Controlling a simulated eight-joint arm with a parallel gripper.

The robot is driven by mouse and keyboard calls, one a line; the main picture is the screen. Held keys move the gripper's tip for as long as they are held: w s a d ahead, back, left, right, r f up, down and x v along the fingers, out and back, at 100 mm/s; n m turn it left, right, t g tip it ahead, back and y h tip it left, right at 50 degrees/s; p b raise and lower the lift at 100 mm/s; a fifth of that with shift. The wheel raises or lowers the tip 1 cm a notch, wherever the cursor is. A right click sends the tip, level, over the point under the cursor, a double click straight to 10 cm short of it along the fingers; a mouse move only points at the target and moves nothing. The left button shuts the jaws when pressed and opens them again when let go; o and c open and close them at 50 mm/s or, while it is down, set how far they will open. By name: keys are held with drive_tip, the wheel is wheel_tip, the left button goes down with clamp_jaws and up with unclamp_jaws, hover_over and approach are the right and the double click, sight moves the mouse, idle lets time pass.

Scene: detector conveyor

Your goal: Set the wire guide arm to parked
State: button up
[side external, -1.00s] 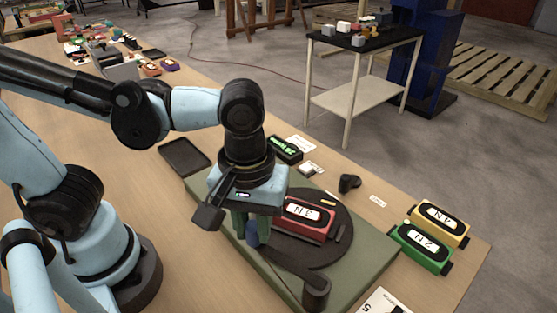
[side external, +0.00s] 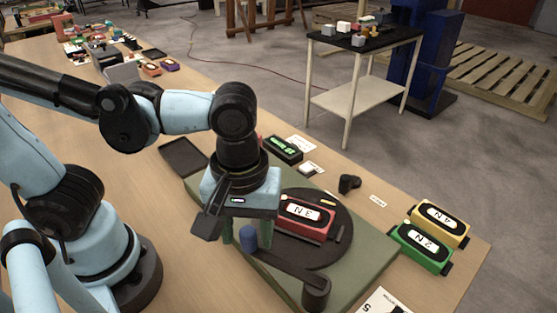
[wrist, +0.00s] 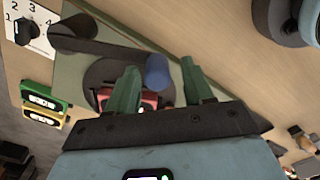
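The wire guide arm (side external: 285,268) is a dark bar running from a round post (side external: 316,292) at the front of the green base to an upright blue knob (side external: 248,239) at its other end. It lies along the near left side of the dark turntable (side external: 335,250). My gripper (side external: 246,236) is open, with its green fingers apart around the blue knob. In the wrist view the knob (wrist: 157,72) stands between the open fingers (wrist: 158,85), with visible gaps on both sides. The bar (wrist: 100,43) also shows there. Any parked marking is not readable.
A red 3 N block (side external: 305,216) sits on the turntable beside my gripper. A green display box (side external: 283,149) and a black knob (side external: 349,184) are behind. Green (side external: 420,247) and yellow (side external: 440,222) blocks stand at the right. An empty dark tray (side external: 184,157) lies at the left.

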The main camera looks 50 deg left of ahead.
wheel_tip(320, 180, up, 12)
idle(1.0)
drive_tip(key=w+a+f+m+t, duration=0.3)
drive_tip(key=w+a+f+m, duration=0.1)
drive_tip(key=a, duration=0.3)
drive_tip(key=w+a+f+m+t, duration=0.4)
drive_tip(key=w+a+f, duration=0.1)
drive_tip(key=a, duration=0.3)
drive_tip(key=shift+w+f+m, duration=0.15)
drive_tip(key=shift+w+m, duration=0.25)
drive_tip(key=shift+d, duration=0.1)
idle(0.5)
